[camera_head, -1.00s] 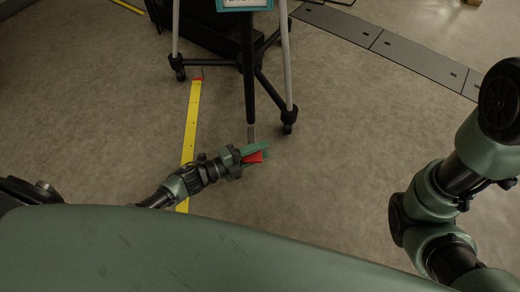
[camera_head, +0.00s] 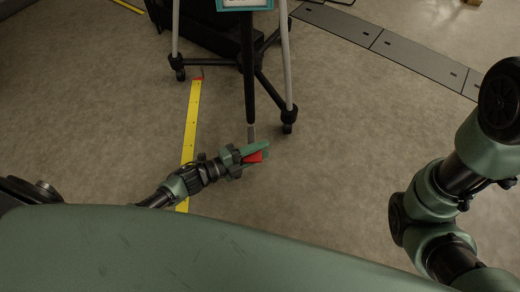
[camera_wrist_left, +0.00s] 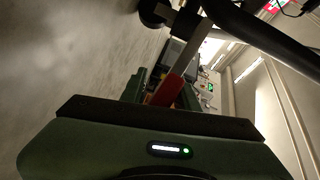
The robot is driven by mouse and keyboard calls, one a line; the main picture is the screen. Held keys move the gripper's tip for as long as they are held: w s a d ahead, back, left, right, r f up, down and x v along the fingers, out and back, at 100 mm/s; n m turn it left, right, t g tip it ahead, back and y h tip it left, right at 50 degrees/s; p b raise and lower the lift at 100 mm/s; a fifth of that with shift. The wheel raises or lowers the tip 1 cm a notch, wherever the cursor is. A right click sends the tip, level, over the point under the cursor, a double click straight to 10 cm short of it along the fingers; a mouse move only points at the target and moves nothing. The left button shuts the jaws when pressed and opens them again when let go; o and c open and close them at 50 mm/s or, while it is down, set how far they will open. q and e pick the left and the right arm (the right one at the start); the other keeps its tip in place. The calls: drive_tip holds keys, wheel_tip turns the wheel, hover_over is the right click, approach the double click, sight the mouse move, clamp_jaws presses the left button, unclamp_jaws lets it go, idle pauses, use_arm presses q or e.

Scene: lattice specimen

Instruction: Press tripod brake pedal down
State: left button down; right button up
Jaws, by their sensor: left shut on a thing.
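The tripod stands at the top middle of the head view, with pale legs, a black central post (camera_head: 248,70) and black casters. A short grey lever (camera_head: 251,134) runs from the lower end of a black leg to the red brake pedal (camera_head: 253,157). My left gripper (camera_head: 266,152) is shut on the red pedal, low over the floor, its green fingers on either side. In the left wrist view the red pedal (camera_wrist_left: 167,90) sits between the fingers, with the grey lever (camera_wrist_left: 192,50) rising from it. The fingers partly hide the pedal. My right gripper is outside both views.
A caster (camera_head: 288,128) stands just beyond my left gripper. A yellow strip (camera_head: 191,120) lies on the floor to the left. A grey floor channel (camera_head: 400,52) crosses the upper right. The floor right of the pedal is clear.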

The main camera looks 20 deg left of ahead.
use_arm(q)
drive_tip(key=shift+s+a+f, duration=0.1)
drive_tip(key=shift+a+f, duration=0.05)
drive_tip(key=shift+f, duration=0.25)
drive_tip(key=c, duration=1.4)
unclamp_jaws()
drive_tip(key=shift+r, duration=0.25)
drive_tip(key=shift+s+a+f+p, duration=0.1)
drive_tip(key=shift+s+a+f, duration=0.15)
drive_tip(key=shift+s+a, duration=0.8)
drive_tip(key=shift+s+a+f+p, duration=0.1)
drive_tip(key=shift+s+a+f, duration=0.1)
drive_tip(key=shift+s+a, duration=0.85)
drive_tip(key=shift+s+a+f+p, duration=0.1)
drive_tip(key=shift+s+a+f, duration=0.15)
drive_tip(key=shift+s+a, duration=0.8)
drive_tip(key=shift+r, duration=0.1)
